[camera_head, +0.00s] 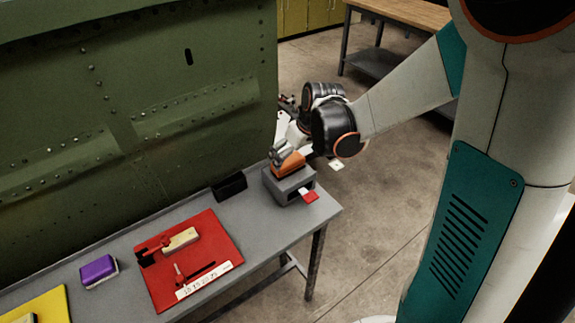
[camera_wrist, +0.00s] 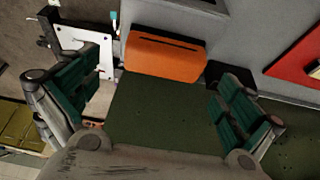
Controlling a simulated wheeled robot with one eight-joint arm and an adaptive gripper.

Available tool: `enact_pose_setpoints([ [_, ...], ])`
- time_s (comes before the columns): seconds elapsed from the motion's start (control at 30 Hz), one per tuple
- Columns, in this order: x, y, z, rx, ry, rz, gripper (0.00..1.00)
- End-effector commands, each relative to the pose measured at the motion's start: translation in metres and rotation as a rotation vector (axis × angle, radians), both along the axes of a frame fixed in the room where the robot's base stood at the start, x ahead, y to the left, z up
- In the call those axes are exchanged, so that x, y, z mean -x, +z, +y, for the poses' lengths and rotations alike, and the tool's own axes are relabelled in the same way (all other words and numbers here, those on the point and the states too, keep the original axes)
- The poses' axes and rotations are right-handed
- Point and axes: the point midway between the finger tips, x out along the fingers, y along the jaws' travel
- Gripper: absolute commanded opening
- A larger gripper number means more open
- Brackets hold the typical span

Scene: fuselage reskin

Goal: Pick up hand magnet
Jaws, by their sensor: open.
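An orange block with a dark slot, which looks like the hand magnet (camera_head: 288,165), sits on top of a grey box (camera_head: 278,188) near the right end of the bench. In the wrist view the orange block (camera_wrist: 165,55) shows upper centre, just beyond the space between my fingers. My gripper (camera_wrist: 157,88) is open, with one green-padded finger to the left and one to the right of the block. No contact with the block shows. In the head view my gripper's fingers are small and partly hidden near the block.
A red mat (camera_head: 222,248) with tools lies left of the grey box on the grey bench (camera_head: 258,236). A black holder (camera_head: 229,187) stands behind, and a purple block (camera_head: 98,270) is further left. The green riveted panel (camera_head: 130,90) rises along the bench's back. Floor is open to the right.

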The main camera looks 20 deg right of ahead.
Motion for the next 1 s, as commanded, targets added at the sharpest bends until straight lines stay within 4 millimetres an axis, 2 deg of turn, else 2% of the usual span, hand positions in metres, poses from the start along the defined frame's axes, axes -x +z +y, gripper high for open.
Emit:
enact_pose_setpoints([
  [0.33, -0.015, -0.042, 0.010, 0.000, 0.000, 0.000, 1.00],
  [0.6, -0.016, -0.045, 0.011, 0.000, 0.000, 0.000, 1.00],
  [0.67, -0.016, -0.045, 0.011, 0.000, 0.000, 0.000, 0.89],
  [0.83, -0.016, -0.045, 0.010, 0.000, 0.000, 0.000, 0.50],
  [0.93, -0.016, -0.045, 0.010, 0.000, 0.000, -0.001, 0.50],
  [0.97, -0.016, -0.045, 0.010, 0.000, 0.000, -0.001, 0.46],
  [1.0, -0.016, -0.045, 0.010, 0.000, 0.000, -0.001, 0.46],
])
